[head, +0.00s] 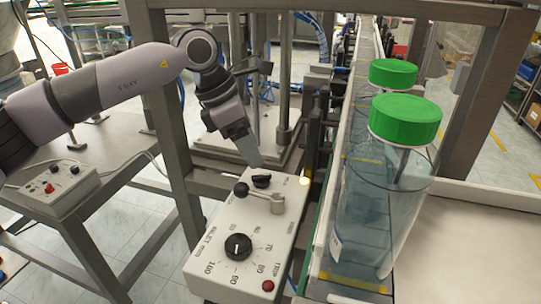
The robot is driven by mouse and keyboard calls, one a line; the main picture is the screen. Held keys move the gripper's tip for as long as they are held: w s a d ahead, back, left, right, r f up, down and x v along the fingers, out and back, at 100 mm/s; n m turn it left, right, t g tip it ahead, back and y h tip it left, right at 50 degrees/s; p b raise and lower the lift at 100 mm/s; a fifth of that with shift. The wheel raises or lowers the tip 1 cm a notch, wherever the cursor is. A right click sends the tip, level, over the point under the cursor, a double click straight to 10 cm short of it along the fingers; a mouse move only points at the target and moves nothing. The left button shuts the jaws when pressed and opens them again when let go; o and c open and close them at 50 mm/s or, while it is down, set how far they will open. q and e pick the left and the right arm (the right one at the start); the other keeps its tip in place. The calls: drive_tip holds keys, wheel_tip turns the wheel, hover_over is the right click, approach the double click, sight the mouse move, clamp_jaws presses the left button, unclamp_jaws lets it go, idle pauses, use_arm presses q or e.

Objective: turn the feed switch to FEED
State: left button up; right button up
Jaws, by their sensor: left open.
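A white control box (205,262) stands in the lower middle of the head view. At its back edge is a small black rotary switch (262,181), which looks like the feed switch. Its setting and label are too small to read. My left gripper (256,148) comes in from the left and hangs just above and behind this switch, pointing down. It is open, with nothing seen between its fingers. I cannot tell whether a fingertip touches the switch. My right gripper is not in view.
The box also bears a metal lever with a black ball (241,189), a numbered black dial (238,247), a red button (268,286) and a glowing lamp (304,181). Clear jars with green lids (405,119) stand at the right. A dark frame post (163,100) stands left of the gripper.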

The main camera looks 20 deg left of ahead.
sight(266, 175)
use_arm(q)
drive_tip(key=shift+p+x, duration=0.5)
drive_tip(key=shift+x, duration=3)
drive_tip(key=c, duration=1)
